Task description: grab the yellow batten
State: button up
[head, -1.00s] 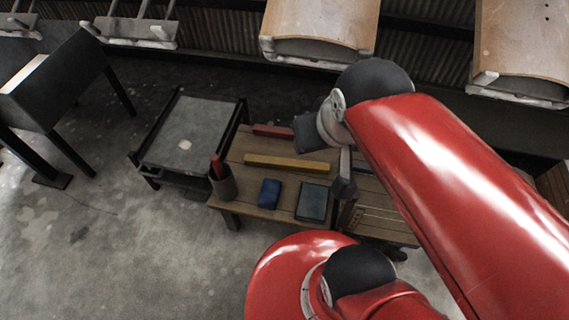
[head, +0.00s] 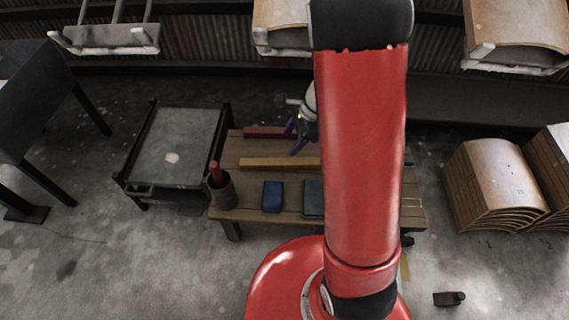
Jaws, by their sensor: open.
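The yellow batten (head: 270,163) lies flat across the wooden table, its right end hidden behind my red arm. My gripper (head: 296,135) shows just left of my arm, above the table near the red batten and the far side of the yellow batten. Its dark fingers point down and to the left. It is open, with nothing seen between the fingers. The picture does not show clearly how high it is above the battens.
On the wooden table (head: 245,207) are a red batten (head: 262,132), a blue box (head: 272,196), a dark teal box (head: 313,198) and a cup (head: 222,190) holding a red item. A grey-topped cart (head: 185,135) stands left. Curved wooden stacks (head: 490,185) stand right.

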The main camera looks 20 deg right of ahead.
aim_at(285, 161)
jog(key=f+m, duration=0.1)
jog(key=d+f, duration=0.1)
jog(key=f, duration=0.1)
jog(key=w+f+m, duration=0.1)
jog(key=f, duration=0.1)
jog(key=shift+d+f+m, duration=0.15)
jog(key=shift+d+m, duration=0.1)
jog(key=shift+m, duration=0.05)
jog(key=b+x, duration=0.2)
jog(key=x, duration=0.5)
jog(key=shift+f, duration=0.3)
jog(key=shift+c, duration=0.4)
jog(key=c, duration=1)
jog(key=shift+c, duration=0.2)
jog(key=shift+r, duration=0.2)
